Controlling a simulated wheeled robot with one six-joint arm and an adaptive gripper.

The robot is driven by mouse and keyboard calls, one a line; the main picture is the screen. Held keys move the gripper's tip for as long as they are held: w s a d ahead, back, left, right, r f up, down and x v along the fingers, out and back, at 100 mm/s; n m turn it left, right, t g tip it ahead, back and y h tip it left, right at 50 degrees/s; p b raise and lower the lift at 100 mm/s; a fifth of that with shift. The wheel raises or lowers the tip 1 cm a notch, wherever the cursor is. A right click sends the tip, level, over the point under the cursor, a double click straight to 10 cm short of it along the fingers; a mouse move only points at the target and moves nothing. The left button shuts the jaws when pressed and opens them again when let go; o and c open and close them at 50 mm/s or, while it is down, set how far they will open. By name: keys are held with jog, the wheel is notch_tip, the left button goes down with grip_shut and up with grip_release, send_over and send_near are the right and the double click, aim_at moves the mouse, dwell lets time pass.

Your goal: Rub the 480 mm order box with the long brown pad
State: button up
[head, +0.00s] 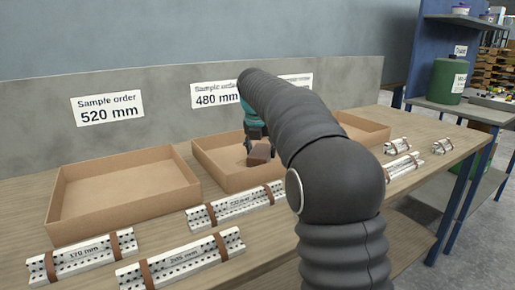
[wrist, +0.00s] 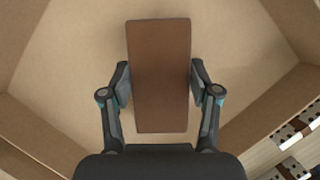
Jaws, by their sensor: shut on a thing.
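My gripper (wrist: 160,88) is shut on the long brown pad (wrist: 158,75), with one finger on each long side of it. In the head view my gripper (head: 254,137) hangs over the 480 mm order box (head: 222,180), and the brown pad (head: 260,153) is inside the box's outline. The box is a shallow open cardboard tray in the middle of the table, under the 480 mm sign. Its walls and floor also show in the wrist view (wrist: 60,60). My arm hides the right part of the box. I cannot tell whether the pad touches the floor.
An empty 520 mm box (head: 120,195) stands at the left, and a third box (head: 362,130) at the right, partly hidden. Several strapped white perforated pieces, one marked 170 mm (head: 85,256), lie along the table's front. A green canister (head: 447,80) stands at the far right.

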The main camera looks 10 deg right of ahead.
aim_at(250, 153)
jog(key=shift+w+d+r+p, duration=0.1)
jog(key=shift+d+r+p, duration=0.05)
jog(key=shift+d+p, duration=0.2)
jog(key=shift+a+f, duration=0.2)
jog(key=shift+a, duration=0.45)
jog(key=shift+s+a, duration=0.35)
jog(key=shift+a, duration=0.25)
jog(key=shift+s+a, duration=0.3)
jog(key=shift+a, duration=0.3)
jog(key=shift+s+a+r, duration=0.1)
jog(key=shift+a+r, duration=0.05)
jog(key=shift+a, duration=0.1)
jog(key=shift+d+r, duration=0.1)
jog(key=shift+r, duration=3.85)
